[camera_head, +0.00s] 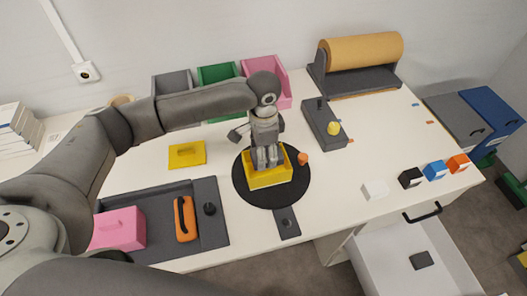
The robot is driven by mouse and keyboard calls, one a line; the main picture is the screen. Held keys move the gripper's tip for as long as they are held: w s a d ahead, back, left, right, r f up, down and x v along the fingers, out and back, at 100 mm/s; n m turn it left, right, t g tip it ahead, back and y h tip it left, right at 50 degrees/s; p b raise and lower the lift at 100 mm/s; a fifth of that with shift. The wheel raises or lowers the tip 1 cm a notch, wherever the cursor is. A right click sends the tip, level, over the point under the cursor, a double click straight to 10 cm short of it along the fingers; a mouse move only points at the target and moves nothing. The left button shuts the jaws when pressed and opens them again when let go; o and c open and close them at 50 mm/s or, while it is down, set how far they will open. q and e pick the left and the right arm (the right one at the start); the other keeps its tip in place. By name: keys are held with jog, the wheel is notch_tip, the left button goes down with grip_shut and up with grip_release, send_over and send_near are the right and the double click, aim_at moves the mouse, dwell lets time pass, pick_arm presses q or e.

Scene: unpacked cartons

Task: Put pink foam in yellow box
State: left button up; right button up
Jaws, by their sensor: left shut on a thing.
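The open yellow box (273,180) stands on a round black mat at the table's middle. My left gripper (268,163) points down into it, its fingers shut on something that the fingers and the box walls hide. No pink shows between the fingers. A yellow lid-like piece (187,154) with a raised grip lies flat to the left of the mat. A pink block (118,229) sits in the grey tray (208,191) at the front left; I cannot tell if it is foam. My right gripper is out of view.
Grey, green and pink open bins (283,97) stand at the back. A brown roll holder (362,52) and a grey device with a yellow knob (334,128) stand to the right. An orange-handled tool (185,219) lies in the tray. Small blocks (411,177) line the right front edge.

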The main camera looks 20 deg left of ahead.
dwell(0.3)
pick_arm(q)
jog(key=o, duration=0.8)
jog(key=shift+o, duration=0.2)
jog(key=shift+r, duration=0.1)
notch_tip(320, 180, up, 8)
jog(key=p, duration=0.9)
dwell(0.5)
